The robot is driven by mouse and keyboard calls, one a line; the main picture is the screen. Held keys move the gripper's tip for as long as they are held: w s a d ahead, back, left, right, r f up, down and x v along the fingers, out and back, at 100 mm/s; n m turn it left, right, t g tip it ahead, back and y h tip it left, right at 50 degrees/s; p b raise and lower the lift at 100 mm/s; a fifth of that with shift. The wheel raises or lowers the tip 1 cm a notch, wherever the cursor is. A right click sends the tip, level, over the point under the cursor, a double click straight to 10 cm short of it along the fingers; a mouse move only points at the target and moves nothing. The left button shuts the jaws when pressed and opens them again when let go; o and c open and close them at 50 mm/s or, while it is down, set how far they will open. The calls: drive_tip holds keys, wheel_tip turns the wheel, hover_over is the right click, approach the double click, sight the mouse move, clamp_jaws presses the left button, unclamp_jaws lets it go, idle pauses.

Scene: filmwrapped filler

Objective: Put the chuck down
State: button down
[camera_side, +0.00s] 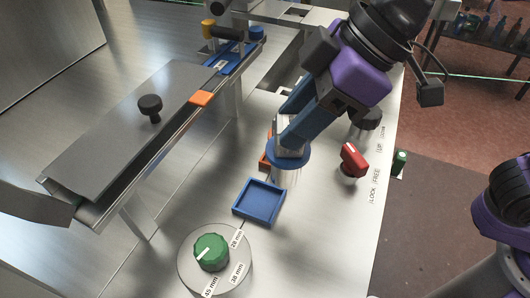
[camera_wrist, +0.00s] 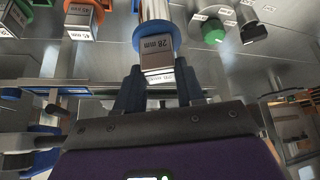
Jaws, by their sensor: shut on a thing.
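My gripper (camera_side: 288,138) is shut on the chuck (camera_side: 286,177), a silver cylinder with a wide blue collar. It points down over the metal worktop (camera_side: 325,220). In the wrist view the chuck (camera_wrist: 157,36) stands out between the blue fingers of my gripper (camera_wrist: 158,90), and its square end carries a "28 mm" label. A shallow square blue tray (camera_side: 259,202) lies just in front of the chuck in the side view, and looks empty. I cannot tell whether the chuck's lower end touches the worktop.
A green dial knob (camera_side: 211,252) with millimetre labels stands near the tray. A red knob (camera_side: 352,160) is to the right of the chuck. An orange item (camera_side: 265,161) is partly hidden behind the chuck. A sloped metal cover with a black knob (camera_side: 150,106) lies left.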

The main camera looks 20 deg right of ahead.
drive_tip(key=x, duration=0.5)
drive_tip(key=shift+w+a, duration=0.25)
drive_tip(key=shift+w, duration=0.2)
drive_tip(key=shift+w+a+f, duration=0.1)
drive_tip(key=shift+f, duration=0.9)
drive_tip(key=shift+w+a+f, duration=0.1)
drive_tip(key=shift+a+f, duration=0.05)
drive_tip(key=shift+f, duration=0.8)
drive_tip(key=shift+f, duration=0.1)
drive_tip(key=c, duration=0.7)
unclamp_jaws()
approach(273, 147)
drive_tip(key=shift+w+d+f, duration=0.15)
drive_tip(key=shift+w+f, duration=0.2)
drive_tip(key=shift+f, duration=0.05)
